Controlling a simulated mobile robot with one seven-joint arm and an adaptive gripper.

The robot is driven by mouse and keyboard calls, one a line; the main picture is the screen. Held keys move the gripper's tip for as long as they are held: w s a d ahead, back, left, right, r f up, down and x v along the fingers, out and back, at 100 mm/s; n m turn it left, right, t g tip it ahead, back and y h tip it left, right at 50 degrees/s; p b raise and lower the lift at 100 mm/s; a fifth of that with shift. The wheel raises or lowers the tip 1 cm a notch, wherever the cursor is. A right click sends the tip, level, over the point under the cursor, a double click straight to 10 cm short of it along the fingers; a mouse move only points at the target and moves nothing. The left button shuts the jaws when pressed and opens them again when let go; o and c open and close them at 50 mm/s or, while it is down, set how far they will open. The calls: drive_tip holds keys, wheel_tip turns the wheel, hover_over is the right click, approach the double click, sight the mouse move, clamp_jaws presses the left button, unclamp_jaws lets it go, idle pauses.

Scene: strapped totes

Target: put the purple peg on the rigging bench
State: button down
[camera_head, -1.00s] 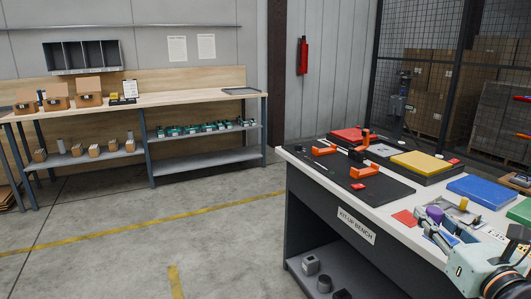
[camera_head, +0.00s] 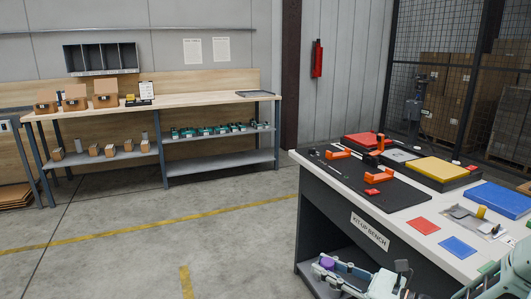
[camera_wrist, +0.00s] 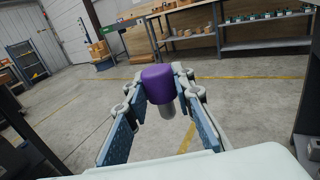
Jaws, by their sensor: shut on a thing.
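The purple peg (camera_wrist: 158,84) has a purple cap and a grey metal shank pointing down. My gripper (camera_wrist: 161,78) is shut on it, with the purple cap between the two fingertips in the wrist view. In the head view the purple peg (camera_head: 327,263) shows small at the tip of my gripper (camera_head: 329,269), in front of the kit-up bench. No label reading rigging bench is legible. A long wood-topped bench (camera_head: 200,101) stands at the back wall, and I cannot tell whether it is the rigging bench.
The kit-up bench (camera_head: 325,173), labelled on its front, stands close at the right with orange holders and coloured plates. The back bench carries cardboard boxes (camera_head: 105,93) at its left and a dark tray (camera_head: 255,93) at its right. Open concrete floor (camera_head: 130,230) lies between.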

drive_tip(key=a, duration=0.2)
wheel_tip(320, 180, up, 21)
drive_tip(key=m+t+h+p, duration=0.5)
drive_tip(key=p, duration=2.3)
hover_over(322, 261)
drive_tip(key=shift+f, duration=0.1)
drive_tip(key=shift+h, duration=0.4)
